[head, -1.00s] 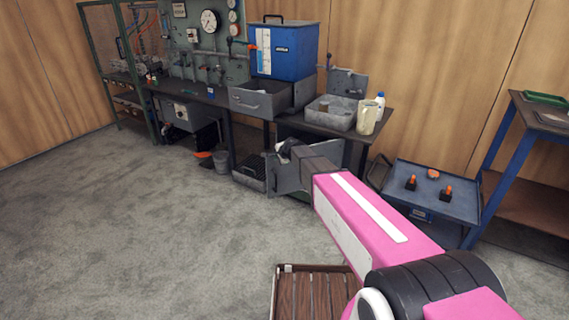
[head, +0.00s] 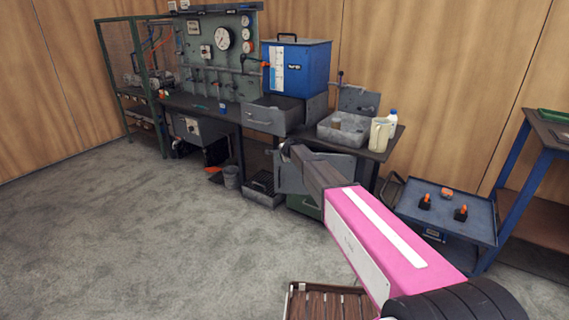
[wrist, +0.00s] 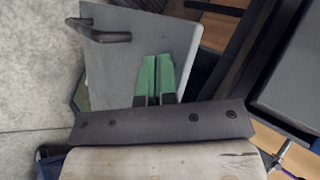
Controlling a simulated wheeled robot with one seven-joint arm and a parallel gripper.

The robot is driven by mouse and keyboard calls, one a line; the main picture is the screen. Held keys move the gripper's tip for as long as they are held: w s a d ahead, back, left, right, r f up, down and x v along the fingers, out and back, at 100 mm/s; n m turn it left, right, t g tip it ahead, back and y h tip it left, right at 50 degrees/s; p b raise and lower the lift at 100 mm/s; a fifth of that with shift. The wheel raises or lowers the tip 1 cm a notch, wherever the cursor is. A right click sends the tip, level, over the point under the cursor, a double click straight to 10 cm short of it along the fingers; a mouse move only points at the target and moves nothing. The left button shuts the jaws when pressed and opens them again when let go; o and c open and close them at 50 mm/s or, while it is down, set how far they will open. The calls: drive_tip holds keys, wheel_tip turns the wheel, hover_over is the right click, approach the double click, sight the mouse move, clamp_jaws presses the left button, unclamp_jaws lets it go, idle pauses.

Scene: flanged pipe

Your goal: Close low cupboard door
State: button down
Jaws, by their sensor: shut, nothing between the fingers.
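The low cupboard door (head: 290,180) is a grey panel under the right part of the bench. It stands open at an angle, partly hidden behind my arm. In the wrist view the door (wrist: 119,75) fills the upper middle, with its dark bar handle (wrist: 106,36) at the upper left. My gripper (wrist: 157,60) has green fingers pressed together and empty. They lie over the door's face, right of and below the handle. I cannot tell whether they touch the door. In the head view the fingertips are hidden by my arm.
Above the door, a grey drawer (head: 268,118) stands pulled out beneath a blue box (head: 300,66). A grey bin (head: 347,130) and jug (head: 380,136) sit on the bench's right end. A blue trolley (head: 445,205) stands right. The floor at left is clear.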

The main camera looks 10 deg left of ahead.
drive_tip(key=w, duration=0.5)
drive_tip(key=shift+w+a, duration=0.15)
drive_tip(key=shift+w, duration=0.25)
drive_tip(key=shift+s, duration=0.1)
